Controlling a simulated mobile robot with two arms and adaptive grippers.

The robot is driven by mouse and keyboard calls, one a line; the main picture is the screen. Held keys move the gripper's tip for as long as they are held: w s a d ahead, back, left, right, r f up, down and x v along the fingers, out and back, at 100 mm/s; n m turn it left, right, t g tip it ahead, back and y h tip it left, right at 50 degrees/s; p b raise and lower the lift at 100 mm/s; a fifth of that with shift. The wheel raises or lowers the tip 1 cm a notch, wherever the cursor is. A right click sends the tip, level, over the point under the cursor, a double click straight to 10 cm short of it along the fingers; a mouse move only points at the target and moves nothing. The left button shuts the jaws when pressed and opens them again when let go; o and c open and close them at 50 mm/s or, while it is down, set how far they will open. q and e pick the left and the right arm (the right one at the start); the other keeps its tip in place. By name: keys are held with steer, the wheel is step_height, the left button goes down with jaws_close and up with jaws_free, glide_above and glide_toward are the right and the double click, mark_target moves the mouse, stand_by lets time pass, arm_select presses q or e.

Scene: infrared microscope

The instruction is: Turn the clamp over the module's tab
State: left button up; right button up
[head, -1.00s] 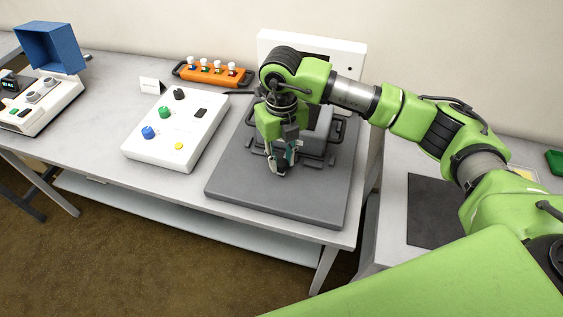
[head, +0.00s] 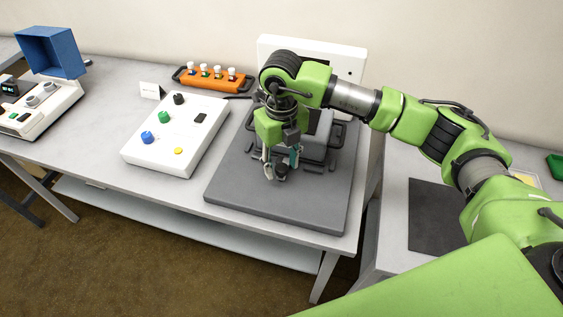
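My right gripper (head: 282,167) points down over the front of the grey module (head: 316,146) on the dark grey base plate (head: 280,208). Its two fingers stand apart, one on the left and one on the right. A small dark piece, perhaps the clamp's knob (head: 281,173), shows low between the fingertips. I cannot tell whether the fingers touch it. The module's tab and most of the clamp are hidden behind the gripper or too small to make out. My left gripper is not in view.
A white control box (head: 176,132) with coloured knobs stands left of the base plate. Behind it is an orange rack (head: 213,78) with several white-capped items. A white panel (head: 312,48) stands at the back. A dark mat (head: 436,215) lies on the right table.

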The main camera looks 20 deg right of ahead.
mark_target(282, 167)
steer(key=shift+r, duration=0.15)
step_height(282, 167, up, 12)
stand_by(0.4)
steer(key=shift+f, duration=0.25)
